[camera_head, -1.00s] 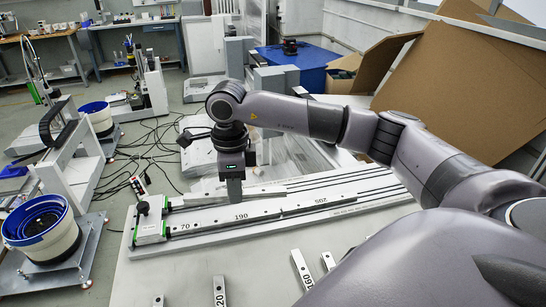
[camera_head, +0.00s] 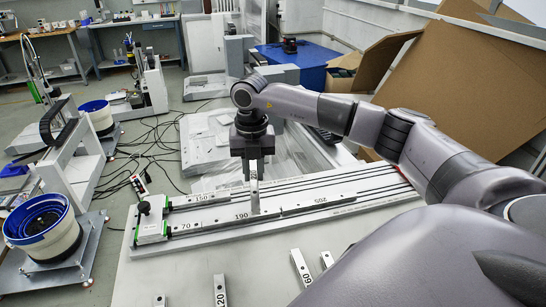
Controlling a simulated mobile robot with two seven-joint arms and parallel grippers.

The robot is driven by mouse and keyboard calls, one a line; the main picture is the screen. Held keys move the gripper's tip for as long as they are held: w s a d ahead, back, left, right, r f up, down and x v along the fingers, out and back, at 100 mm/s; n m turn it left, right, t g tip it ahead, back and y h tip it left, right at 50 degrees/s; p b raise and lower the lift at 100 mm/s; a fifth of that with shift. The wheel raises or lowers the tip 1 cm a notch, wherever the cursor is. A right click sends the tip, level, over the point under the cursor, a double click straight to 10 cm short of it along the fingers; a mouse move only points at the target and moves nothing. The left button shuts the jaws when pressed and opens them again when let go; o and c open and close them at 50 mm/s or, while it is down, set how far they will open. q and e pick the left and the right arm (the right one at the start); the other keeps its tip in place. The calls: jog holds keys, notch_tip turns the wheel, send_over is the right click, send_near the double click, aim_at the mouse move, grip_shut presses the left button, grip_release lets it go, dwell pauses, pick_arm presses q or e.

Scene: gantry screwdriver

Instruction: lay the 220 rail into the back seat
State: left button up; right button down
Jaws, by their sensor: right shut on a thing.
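My right gripper (camera_head: 253,160) is shut on a pale metal rail (camera_head: 255,188). The rail points down and toward the camera, above or in front of the long fixture (camera_head: 165,241). I cannot read a number on it, or tell if its lower end touches. The back seat (camera_head: 290,186) is a long groove; a rail marked 150 (camera_head: 200,197) lies at its left end. The front row holds rails marked 70 (camera_head: 185,227), 190 (camera_head: 240,216) and, farther right, 205 (camera_head: 319,202). My left gripper is not in view.
Several loose rails lie on the table's near part, including one ending in 20 (camera_head: 220,290) and one marked 60 or 160 (camera_head: 301,267). A green and white end block (camera_head: 151,220) with a black knob stands at the fixture's left. A cardboard box (camera_head: 460,85) stands behind right.

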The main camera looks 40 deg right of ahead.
jog(key=d+m, duration=0.2)
jog(key=m, duration=1.4)
send_over(273, 191)
jog(key=shift+f+b, duration=0.65)
jog(key=shift+f, duration=0.65)
notch_tip(273, 191, down, 4)
jog(key=b, duration=0.3)
jog(key=shift+r+b, duration=0.15)
jog(key=shift+b, duration=0.2)
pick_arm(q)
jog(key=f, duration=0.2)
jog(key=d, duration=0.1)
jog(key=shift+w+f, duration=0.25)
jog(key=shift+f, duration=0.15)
pick_arm(e)
jog(key=shift+f, duration=0.5)
pick_arm(q)
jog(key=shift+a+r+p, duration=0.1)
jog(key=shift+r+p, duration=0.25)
jog(key=shift+p, duration=0.2)
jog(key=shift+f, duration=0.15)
pick_arm(e)
jog(key=shift+f, duration=0.55)
